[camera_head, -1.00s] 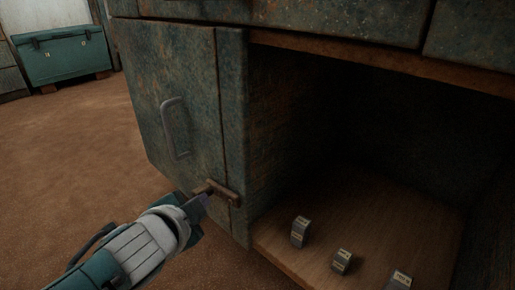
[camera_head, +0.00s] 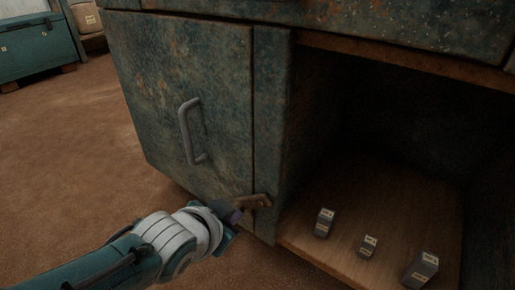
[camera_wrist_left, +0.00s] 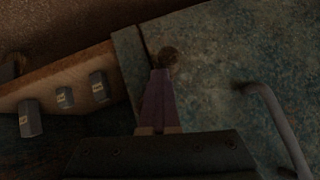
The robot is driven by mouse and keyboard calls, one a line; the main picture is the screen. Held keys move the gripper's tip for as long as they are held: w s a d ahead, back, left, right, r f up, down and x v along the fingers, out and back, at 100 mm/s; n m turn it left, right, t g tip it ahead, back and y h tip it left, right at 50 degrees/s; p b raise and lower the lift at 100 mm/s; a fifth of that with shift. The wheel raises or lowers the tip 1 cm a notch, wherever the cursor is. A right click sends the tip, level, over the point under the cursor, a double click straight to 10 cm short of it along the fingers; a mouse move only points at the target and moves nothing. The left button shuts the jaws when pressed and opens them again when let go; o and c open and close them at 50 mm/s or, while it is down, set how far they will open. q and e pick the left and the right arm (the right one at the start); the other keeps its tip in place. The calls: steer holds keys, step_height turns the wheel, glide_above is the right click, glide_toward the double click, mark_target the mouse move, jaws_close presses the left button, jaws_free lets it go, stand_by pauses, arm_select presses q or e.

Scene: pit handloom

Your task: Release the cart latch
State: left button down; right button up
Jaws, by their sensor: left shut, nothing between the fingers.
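The cart latch (camera_head: 257,201) is a small rusty brown bar low on the cabinet front, at the seam between the closed door (camera_head: 190,85) and the narrow post beside it. My left gripper (camera_head: 237,215) comes from the lower left, with its fingertips at the latch's left end. In the left wrist view the fingers (camera_wrist_left: 160,82) are shut and empty, and their tips are at the brown latch (camera_wrist_left: 168,57). I cannot tell whether they touch it. The gripper partly hides the latch. My right gripper is not in view.
The door has a grey handle (camera_head: 188,132). Right of it is an open bay with a wooden floor (camera_head: 350,195) holding small grey labelled blocks (camera_head: 324,223). A green chest (camera_head: 38,48) stands far left. Brown floor left of the cabinet is clear.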

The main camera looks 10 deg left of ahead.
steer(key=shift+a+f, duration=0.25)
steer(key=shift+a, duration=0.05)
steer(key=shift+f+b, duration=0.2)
steer(key=shift+b, duration=0.2)
stand_by(1.1)
stand_by(0.5)
